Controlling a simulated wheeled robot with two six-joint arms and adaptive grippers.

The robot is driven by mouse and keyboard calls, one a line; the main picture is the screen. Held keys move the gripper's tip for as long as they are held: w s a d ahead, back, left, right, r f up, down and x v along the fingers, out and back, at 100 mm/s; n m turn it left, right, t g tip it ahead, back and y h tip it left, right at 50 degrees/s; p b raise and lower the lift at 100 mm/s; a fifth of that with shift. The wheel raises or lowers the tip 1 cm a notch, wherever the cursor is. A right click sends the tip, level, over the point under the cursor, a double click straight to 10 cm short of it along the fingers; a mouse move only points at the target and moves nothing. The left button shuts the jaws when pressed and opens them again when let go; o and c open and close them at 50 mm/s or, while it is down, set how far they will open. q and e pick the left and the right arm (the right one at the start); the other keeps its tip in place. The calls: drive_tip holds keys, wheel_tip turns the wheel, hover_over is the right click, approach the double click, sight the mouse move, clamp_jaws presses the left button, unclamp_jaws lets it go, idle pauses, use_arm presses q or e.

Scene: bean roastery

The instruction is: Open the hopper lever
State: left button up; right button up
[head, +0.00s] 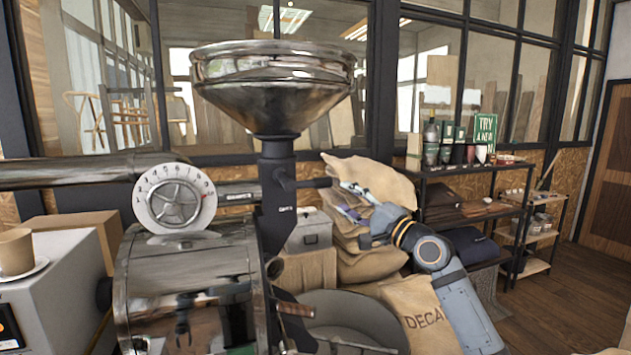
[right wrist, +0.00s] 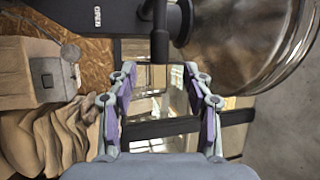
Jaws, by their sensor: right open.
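The metal hopper (head: 275,90) is a shiny funnel on a black neck (head: 277,215). The hopper lever (head: 312,183) is a dark bar sticking out to the right from the neck. In the right wrist view the lever (right wrist: 160,45) points down from the top, its end near the gap between my fingertips. My right gripper (head: 347,200) is open, right of the lever. In the right wrist view the right gripper (right wrist: 160,70) has its two fingers spread, with nothing held. An "OPEN" label (right wrist: 97,17) shows on black metal there. My left gripper is out of view.
The roaster drum (head: 190,285) with a white dial (head: 174,204) stands at left. Burlap sacks (head: 422,312) lie below and behind my right arm. A black shelf (head: 465,170) with goods is at right. A cup (head: 15,252) sits on the far left.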

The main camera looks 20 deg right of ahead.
sight(326, 186)
drive_tip(key=p+x, duration=0.4)
drive_tip(key=x, duration=0.6)
drive_tip(key=shift+w+p, duration=0.1)
drive_tip(key=shift+p, duration=0.2)
drive_tip(key=shift+c, duration=0.2)
drive_tip(key=shift+a, duration=0.1)
clamp_jaws()
drive_tip(key=shift+f, duration=0.1)
